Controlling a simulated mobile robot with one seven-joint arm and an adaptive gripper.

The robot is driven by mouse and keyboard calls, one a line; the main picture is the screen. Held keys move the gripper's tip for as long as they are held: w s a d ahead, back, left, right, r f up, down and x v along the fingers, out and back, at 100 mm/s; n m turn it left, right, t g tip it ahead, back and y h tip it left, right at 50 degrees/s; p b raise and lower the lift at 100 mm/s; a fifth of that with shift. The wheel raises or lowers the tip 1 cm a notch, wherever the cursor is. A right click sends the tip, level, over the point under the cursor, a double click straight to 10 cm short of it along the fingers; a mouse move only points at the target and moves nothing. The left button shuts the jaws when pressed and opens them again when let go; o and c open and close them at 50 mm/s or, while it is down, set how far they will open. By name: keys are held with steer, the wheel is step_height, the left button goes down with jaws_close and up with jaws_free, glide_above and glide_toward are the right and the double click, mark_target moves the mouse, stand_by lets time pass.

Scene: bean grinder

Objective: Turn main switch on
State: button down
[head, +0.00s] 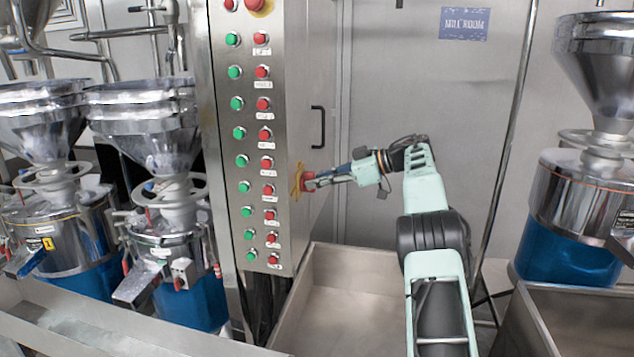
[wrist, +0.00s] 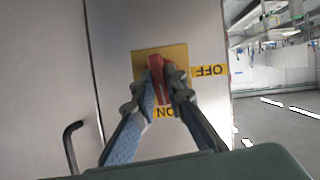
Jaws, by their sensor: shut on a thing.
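The main switch is a red handle (wrist: 170,72) on a square yellow plate (wrist: 147,58) in the wrist view. An upside-down OFF label (wrist: 210,71) is right of the plate and an upside-down ON label (wrist: 165,112) is below it. The handle looks roughly upright in that view, its lower end towards ON, though the fingers partly cover it. My gripper (wrist: 168,85) is shut on the handle, one finger on each side. In the head view the red switch (head: 308,182) sits on the cabinet's right side, with my gripper (head: 320,180) at it.
The steel cabinet (head: 296,100) has green and red buttons on its front and a black door handle (head: 318,127) above the switch. Hopper machines (head: 160,150) stand left, another (head: 590,190) right. A steel bin (head: 335,275) lies below my arm.

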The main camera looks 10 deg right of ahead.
stand_by(0.4)
steer(key=c, duration=2)
jaws_free()
steer(key=shift+o, duration=0.2)
steer(key=v, duration=0.7)
steer(key=shift+d, duration=0.2)
steer(key=shift+s+r, duration=0.1)
